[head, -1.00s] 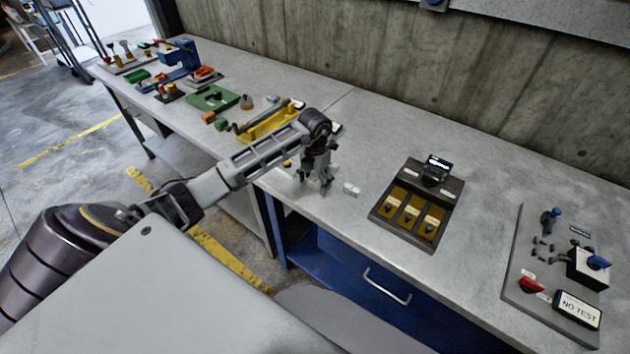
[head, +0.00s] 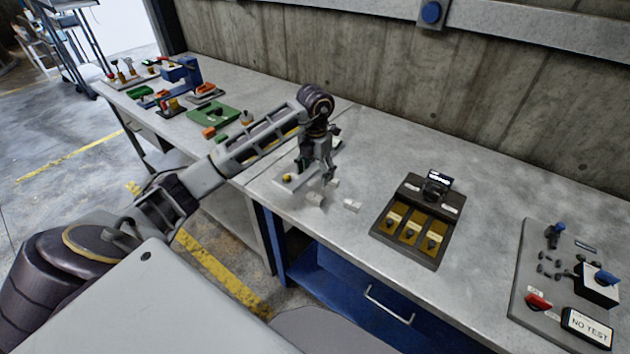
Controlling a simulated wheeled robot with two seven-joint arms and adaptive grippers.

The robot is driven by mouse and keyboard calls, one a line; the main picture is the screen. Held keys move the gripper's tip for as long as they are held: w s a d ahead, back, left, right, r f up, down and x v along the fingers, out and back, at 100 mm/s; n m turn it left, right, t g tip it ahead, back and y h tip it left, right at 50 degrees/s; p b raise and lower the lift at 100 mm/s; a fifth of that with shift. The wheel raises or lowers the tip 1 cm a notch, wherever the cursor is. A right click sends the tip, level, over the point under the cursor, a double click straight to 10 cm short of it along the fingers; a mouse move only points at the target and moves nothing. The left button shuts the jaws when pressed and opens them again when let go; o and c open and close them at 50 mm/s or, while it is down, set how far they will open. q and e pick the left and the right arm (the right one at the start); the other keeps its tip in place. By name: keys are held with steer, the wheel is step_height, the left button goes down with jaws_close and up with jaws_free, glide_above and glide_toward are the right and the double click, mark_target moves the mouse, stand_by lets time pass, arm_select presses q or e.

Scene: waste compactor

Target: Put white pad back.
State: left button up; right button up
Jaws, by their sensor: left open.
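Two small white blocks lie on the grey bench top, one (head: 314,199) just below my left gripper in the picture and one (head: 352,205) to its right. I cannot tell which of them is the white pad. My left gripper (head: 318,177) points down with its fingers open, close to the nearer block. I see nothing held between the fingers. A pale plate with a yellow knob (head: 288,178) is partly hidden behind the gripper. My right gripper is not in view.
A dark panel with three yellow slots (head: 413,225) stands right of the blocks. A grey board with a NO TEST sign (head: 587,325) is at far right. A green plate (head: 213,119) and assorted fixtures stand on the left. Bench between is clear.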

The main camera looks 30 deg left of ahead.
arm_select(q)
steer(key=shift+r, duration=0.75)
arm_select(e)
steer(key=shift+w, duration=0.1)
